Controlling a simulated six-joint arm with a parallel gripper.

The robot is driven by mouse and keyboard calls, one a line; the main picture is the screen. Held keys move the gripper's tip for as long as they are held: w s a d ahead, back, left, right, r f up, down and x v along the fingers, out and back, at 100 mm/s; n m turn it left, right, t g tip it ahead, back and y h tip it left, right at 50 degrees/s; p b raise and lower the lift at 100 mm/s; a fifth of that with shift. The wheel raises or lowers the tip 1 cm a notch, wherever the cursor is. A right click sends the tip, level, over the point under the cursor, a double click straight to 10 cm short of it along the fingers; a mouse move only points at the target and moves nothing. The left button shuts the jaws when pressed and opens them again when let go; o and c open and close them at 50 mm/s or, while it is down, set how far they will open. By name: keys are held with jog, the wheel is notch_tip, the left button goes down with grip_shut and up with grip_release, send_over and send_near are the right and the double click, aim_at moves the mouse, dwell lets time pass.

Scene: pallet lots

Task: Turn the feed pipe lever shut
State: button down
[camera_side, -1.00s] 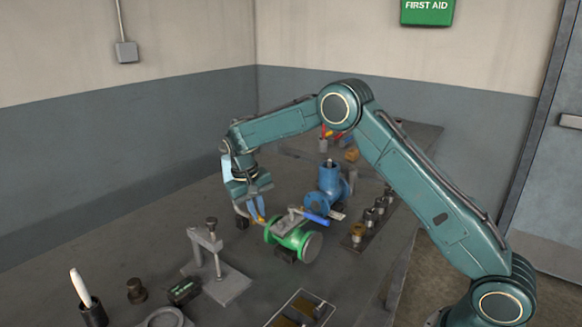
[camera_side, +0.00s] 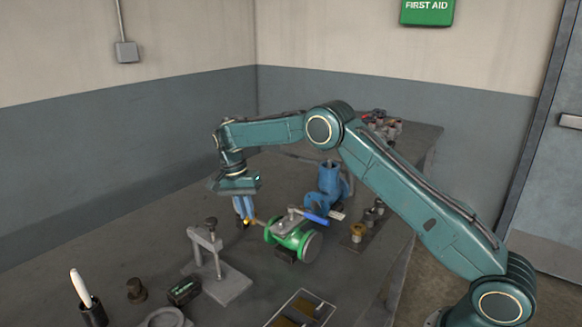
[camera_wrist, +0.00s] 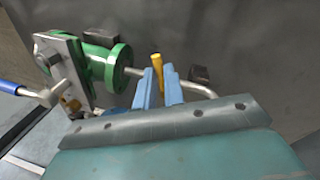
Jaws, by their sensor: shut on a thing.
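A green valve body (camera_side: 285,238) sits on the bench with a blue-handled lever (camera_side: 316,217) on top. In the wrist view the green body (camera_wrist: 101,64) has a thin bent metal pipe (camera_wrist: 195,88) running out from its flange. A yellow lever (camera_wrist: 157,66) stands at this thin pipe. My gripper (camera_side: 244,212), with blue fingers, points down beside the green valve. In the wrist view its fingers (camera_wrist: 159,78) are shut on the yellow lever. The lever's lower part is hidden by the fingers.
A blue valve (camera_side: 331,182) stands behind the green one. A grey clamp stand (camera_side: 212,255) is in front, left of it. A rack of fittings (camera_side: 357,236) is to the right. A dark block (camera_wrist: 200,74) is by the pipe.

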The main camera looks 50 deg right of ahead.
jog(key=shift+w, duration=0.15)
dwell(0.4)
jog(key=c, duration=1.5)
grip_release()
